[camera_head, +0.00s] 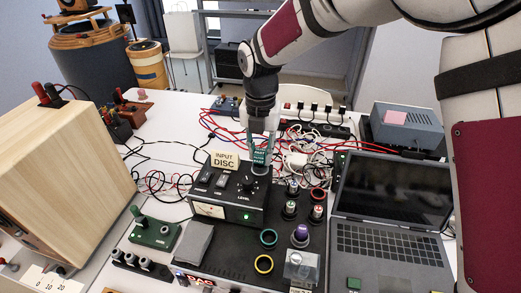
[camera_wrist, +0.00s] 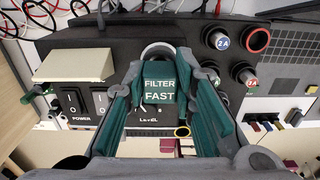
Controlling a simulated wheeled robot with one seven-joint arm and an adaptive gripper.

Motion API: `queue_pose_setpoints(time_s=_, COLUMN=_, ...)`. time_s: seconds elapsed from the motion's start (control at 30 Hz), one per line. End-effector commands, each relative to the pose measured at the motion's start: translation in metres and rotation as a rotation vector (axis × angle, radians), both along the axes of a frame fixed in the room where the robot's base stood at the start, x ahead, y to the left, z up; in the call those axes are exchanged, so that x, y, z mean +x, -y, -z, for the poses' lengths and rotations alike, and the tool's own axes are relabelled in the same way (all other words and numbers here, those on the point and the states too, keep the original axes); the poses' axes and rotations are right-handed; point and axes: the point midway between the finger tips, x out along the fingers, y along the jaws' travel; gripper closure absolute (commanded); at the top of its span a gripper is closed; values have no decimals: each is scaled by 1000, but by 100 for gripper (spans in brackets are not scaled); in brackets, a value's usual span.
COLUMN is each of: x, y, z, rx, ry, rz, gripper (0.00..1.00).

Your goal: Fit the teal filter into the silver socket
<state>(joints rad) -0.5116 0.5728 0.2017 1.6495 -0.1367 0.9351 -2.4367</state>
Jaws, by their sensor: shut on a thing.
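The teal filter (camera_wrist: 159,84), labelled "FILTER FAST", is between the two fingers of my gripper (camera_wrist: 160,75) in the wrist view. My gripper is shut on it. In the head view my gripper (camera_head: 262,135) points down at the back of the black device, with the teal filter (camera_head: 259,157) at its tips. A silver ring, which looks like the socket (camera_wrist: 157,48), shows just beyond the filter's far end in the wrist view. The filter hides part of it. In the head view the filter's lower end meets the device top; I cannot tell how deep it sits.
The "INPUT DISC" sign (camera_head: 224,161) stands close left of the filter. Knobs and jacks (camera_head: 292,187) stand to the right. A laptop (camera_head: 388,210) is further right and a wooden box (camera_head: 70,160) is at left. Loose cables (camera_head: 300,140) lie behind.

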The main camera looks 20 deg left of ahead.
Motion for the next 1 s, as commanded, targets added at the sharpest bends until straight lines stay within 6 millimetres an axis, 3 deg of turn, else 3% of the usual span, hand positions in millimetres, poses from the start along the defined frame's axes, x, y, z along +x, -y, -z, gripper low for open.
queue_pose_setpoints(time_s=0.53, x=1, y=0, z=11, rx=1, ry=1, rz=0, gripper=99)
queue_pose_setpoints(time_s=0.57, x=0, y=0, z=10, rx=1, ry=1, rz=0, gripper=69)
queue_pose_setpoints(time_s=0.63, x=0, y=0, z=10, rx=1, ry=1, rz=0, gripper=56)
queue_pose_setpoints(time_s=1.0, x=0, y=0, z=6, rx=0, ry=1, rz=0, gripper=56)
